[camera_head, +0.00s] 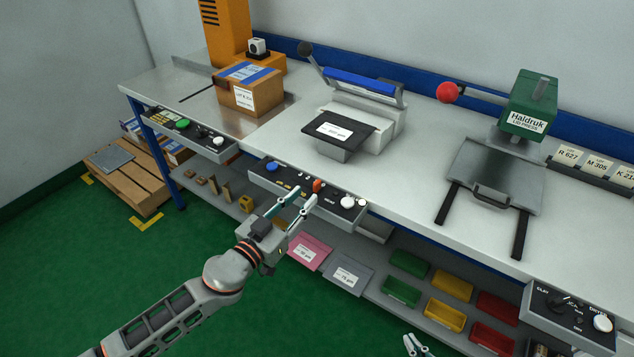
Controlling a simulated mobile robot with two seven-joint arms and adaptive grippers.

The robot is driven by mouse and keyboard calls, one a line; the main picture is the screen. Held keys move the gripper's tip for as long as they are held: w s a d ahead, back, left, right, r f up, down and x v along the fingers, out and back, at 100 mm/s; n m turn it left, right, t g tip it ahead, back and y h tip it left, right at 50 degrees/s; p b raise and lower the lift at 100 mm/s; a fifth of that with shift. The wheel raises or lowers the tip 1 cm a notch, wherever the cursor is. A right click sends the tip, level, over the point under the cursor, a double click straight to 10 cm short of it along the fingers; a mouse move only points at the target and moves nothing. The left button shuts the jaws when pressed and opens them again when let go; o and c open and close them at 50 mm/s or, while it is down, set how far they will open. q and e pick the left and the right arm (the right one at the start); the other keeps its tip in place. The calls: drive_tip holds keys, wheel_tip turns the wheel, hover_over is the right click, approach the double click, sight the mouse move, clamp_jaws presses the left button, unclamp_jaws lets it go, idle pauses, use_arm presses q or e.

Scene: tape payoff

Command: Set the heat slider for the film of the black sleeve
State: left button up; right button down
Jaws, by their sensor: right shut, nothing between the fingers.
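The black sleeve (325,126) lies on the sealer's front plate, its white label too small to read surely. The sealer's control panel (262,178) is on the bench front below it, with a blue button, small markings and a white knob (348,202). An orange-red knob (318,185), which looks like the slider's, stands on this panel. My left gripper (306,195) is open, its fingertips just in front of and below that knob; I cannot tell whether they touch it. The fingers hide part of the panel's scale. My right gripper (416,344) is shut and empty at the bottom edge, partly cut off.
The heat sealer (362,105) has its blue-barred arm raised. A green press (528,103) with a red-ball lever stands to the right. Pink (310,251) and grey (347,275) sleeves and coloured bins lie on the lower shelf. Other panels flank the bench front.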

sight(314, 186)
use_arm(q)
drive_tip(key=x, duration=0.7)
clamp_jaws()
